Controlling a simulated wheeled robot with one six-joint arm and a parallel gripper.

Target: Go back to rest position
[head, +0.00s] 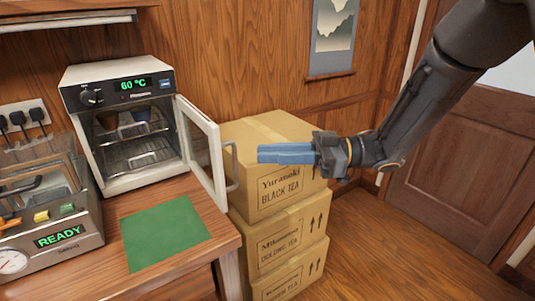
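My gripper (286,153) is in the head view, out in the air in front of the stacked tea boxes, pointing left toward the open oven door. Its blue fingers show from the side as one narrow block, so I cannot tell whether there is a gap between them. I see nothing hanging from or sticking out of the fingers. My arm (430,95) reaches in from the upper right.
A small oven (120,125) reading 60 °C has its door (203,150) open toward the boxes. Inside are dark items on a rack. A green mat (163,233) lies bare on the counter. A machine (50,225) reads READY. Cardboard boxes (285,245) stand stacked beside the counter. Floor at right is clear.

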